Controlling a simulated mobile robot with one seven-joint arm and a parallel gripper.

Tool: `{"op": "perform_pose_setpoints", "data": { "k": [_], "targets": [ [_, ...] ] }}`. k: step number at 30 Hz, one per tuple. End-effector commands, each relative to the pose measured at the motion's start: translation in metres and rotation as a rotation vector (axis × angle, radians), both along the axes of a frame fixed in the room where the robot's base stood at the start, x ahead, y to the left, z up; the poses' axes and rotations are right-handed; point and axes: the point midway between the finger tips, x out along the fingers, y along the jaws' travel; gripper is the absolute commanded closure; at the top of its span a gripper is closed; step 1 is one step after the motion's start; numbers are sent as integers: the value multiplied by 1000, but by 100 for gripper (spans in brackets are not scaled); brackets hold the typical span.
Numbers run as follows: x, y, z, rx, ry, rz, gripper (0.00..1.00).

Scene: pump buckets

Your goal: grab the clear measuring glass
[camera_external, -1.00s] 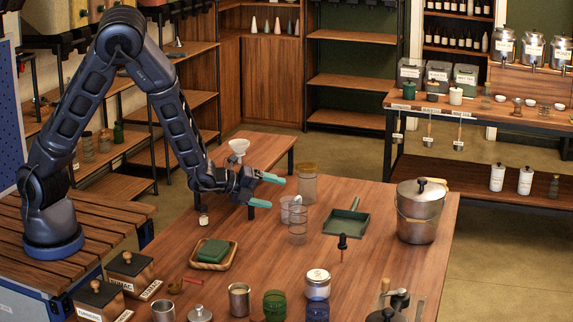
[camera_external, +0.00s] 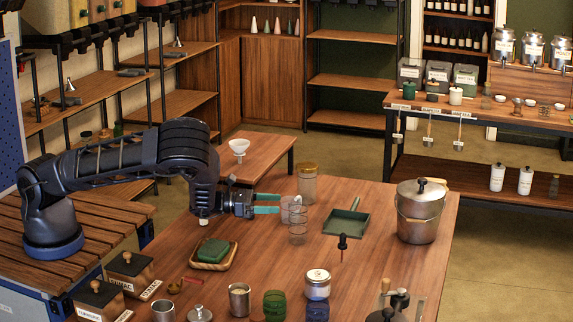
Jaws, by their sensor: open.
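A tall clear glass (camera_external: 297,232), which looks like the measuring glass, stands upright on the wooden table. A shorter clear cup (camera_external: 287,213) with something whitish in it stands close behind it, partly overlapped in this view. Any markings are too small to read. My gripper (camera_external: 279,203) is low over the table with its two teal fingers apart, pointing right. The fingertips are just left of the short cup and the tall glass. Nothing shows between the fingers, and I cannot tell whether they touch the glassware.
A lidded jar (camera_external: 307,186) stands behind the glasses. A green dustpan (camera_external: 346,222) and a steel pot (camera_external: 420,212) are to the right. A green block on a wooden tray (camera_external: 228,262) is in front of my gripper. Jars and tins crowd the front edge.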

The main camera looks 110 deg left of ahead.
Motion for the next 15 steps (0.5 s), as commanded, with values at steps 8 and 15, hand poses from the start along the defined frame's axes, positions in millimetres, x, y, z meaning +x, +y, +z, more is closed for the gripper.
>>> {"op": "perform_pose_setpoints", "data": {
  "k": [8, 15],
  "targets": [
    [10, 1, -3, 60, 9, -34, 21],
    [42, 10, -3, 58, 9, -33, 21]
  ]
}}
